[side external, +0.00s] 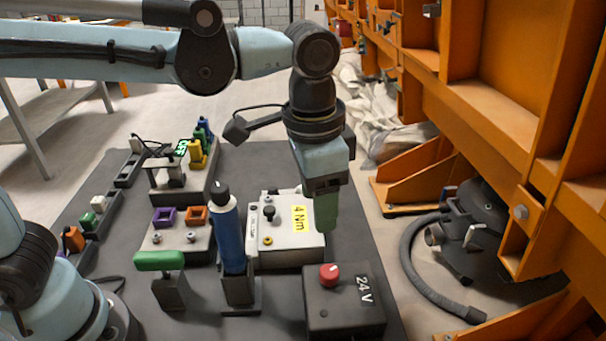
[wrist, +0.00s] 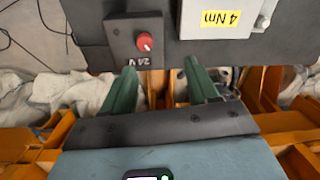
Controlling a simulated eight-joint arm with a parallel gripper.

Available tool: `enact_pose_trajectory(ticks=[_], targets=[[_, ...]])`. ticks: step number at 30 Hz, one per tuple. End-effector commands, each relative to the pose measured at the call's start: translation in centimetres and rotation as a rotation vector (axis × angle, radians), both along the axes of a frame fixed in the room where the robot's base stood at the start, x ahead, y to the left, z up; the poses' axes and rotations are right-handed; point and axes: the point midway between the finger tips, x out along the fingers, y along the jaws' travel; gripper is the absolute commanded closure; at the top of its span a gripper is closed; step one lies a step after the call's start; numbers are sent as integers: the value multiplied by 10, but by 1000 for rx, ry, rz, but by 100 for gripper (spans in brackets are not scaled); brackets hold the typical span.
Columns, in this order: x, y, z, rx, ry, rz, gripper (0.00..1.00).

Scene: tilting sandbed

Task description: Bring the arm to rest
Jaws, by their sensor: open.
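My arm reaches in from the left in the side view, with its gripper (side external: 326,212) pointing down above the grey mat (side external: 380,240). The green fingers hang behind the black 24 V box (side external: 345,312) and in front of or beside the white 4 Nm box (side external: 285,250); the exact gap cannot be told. In the wrist view the two green fingers of my gripper (wrist: 162,85) stand apart with nothing between them. The 24 V box with its red knob (wrist: 144,41) and the yellow 4 Nm label (wrist: 221,18) show beyond the fingertips.
A blue cylindrical tool (side external: 228,235) stands upright in a holder, beside a green-topped stand (side external: 160,262). Purple and orange square parts (side external: 180,216) sit on a block behind. An orange steel frame (side external: 500,110) with a black hose (side external: 420,285) fills the right side.

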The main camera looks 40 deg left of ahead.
Motion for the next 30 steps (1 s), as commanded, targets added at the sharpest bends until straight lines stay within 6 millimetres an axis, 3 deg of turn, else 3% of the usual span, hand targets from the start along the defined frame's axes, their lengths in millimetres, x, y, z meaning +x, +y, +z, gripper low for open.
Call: enact_pose_trajectory(ticks=[1, 6, 15, 21, 30], targets=[[0, 20, -1, -22, -30, 52, 41], [-2, 80, -6, -97, -160, 219, 41], [-21, 161, -29, -182, -385, 478, 41], [-32, 189, -42, -204, -484, 577, 41], [-34, 195, -45, -209, -509, 599, 41]])
